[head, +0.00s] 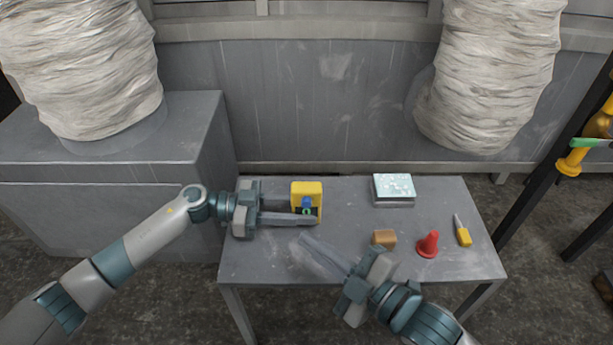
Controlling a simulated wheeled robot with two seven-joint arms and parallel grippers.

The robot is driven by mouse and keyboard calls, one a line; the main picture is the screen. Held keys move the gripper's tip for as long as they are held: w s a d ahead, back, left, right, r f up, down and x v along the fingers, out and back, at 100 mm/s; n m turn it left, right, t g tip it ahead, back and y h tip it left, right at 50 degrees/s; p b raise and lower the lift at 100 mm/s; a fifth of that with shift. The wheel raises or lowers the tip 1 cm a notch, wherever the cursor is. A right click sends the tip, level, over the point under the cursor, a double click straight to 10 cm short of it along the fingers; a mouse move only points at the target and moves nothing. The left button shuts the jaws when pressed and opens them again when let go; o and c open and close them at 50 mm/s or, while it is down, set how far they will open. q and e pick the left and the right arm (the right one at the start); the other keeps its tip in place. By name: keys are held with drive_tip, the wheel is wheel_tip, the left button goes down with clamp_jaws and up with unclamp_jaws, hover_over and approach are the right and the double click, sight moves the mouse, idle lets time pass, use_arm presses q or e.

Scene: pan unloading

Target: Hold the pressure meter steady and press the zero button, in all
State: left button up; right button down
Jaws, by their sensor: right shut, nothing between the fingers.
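The pressure meter (307,188) is a yellow block with a dark face and a blue part on its front, standing at the back left of the table. My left gripper (304,210) reaches it from the left. One finger crosses the front of its lower part and the other goes behind it, so it is shut on the meter. The front finger hides the lower face, and I cannot make out the zero button clearly. My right gripper (303,238) is shut and empty, its fingertips just in front of and below the meter, apart from it.
On the grey table (345,200) stand a pale-topped box (393,187) at the back, a brown block (384,237), a red cone (428,244) and a yellow-handled tool (463,232) at the right. The table between the meter and the pale box is clear.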

use_arm(q)
drive_tip(key=o, duration=0.4)
drive_tip(key=a, duration=0.8)
drive_tip(key=a+r, duration=0.1)
drive_tip(key=a, duration=0.3)
drive_tip(key=shift+r, duration=0.1)
drive_tip(key=shift+s, duration=0.1)
use_arm(e)
drive_tip(key=shift+s, duration=0.1)
